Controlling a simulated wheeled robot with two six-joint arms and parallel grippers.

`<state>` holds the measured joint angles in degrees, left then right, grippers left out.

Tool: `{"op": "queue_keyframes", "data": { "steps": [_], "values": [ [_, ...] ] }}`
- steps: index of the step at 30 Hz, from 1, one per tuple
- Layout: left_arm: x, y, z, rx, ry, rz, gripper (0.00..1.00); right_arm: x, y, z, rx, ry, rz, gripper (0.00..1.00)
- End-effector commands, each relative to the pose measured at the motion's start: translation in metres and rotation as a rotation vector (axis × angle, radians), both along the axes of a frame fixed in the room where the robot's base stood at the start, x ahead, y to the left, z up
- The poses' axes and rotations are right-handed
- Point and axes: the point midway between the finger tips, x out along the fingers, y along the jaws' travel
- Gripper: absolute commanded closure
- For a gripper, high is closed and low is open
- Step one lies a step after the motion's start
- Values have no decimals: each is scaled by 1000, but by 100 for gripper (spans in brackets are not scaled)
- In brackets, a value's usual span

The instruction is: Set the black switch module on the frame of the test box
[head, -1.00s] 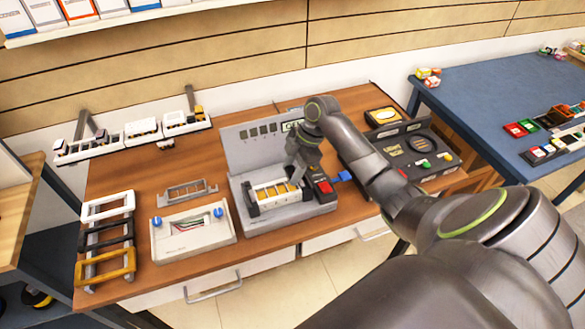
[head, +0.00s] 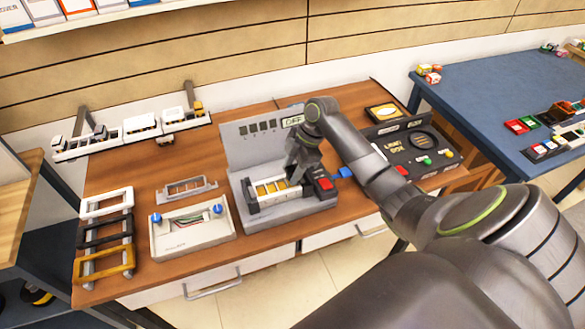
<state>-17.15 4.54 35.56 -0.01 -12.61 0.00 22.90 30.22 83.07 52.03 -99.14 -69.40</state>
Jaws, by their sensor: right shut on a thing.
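The grey test box (head: 292,213) stands on the wooden bench, with an upright panel (head: 240,156) and a small display behind its bed. A frame (head: 255,199) with white and yellow parts inside sits in the bed, and a red button (head: 324,184) is at its right. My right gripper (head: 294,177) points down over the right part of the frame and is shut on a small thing. That thing is mostly hidden by the fingers, so I cannot clearly make out the black switch module or whether it touches the frame. My left gripper is out of view.
Left of the test box are a white tray with blue knobs (head: 180,243), a grey bracket (head: 186,188) and a rack of white, black and yellow frames (head: 107,232). A rail of modules (head: 140,130) is behind. A black panel (head: 410,150) stands right; a blue table (head: 480,110) lies beyond.

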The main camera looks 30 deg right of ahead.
Motion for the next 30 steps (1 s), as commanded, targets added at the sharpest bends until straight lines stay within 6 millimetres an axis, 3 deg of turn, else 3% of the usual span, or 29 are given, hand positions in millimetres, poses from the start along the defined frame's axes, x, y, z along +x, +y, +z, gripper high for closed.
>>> {"op": "queue_keyframes", "data": {
  "steps": [30],
  "values": [
    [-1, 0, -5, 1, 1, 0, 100, 0, 0, -12, 1, -1, 1, 81]
  ]
}}
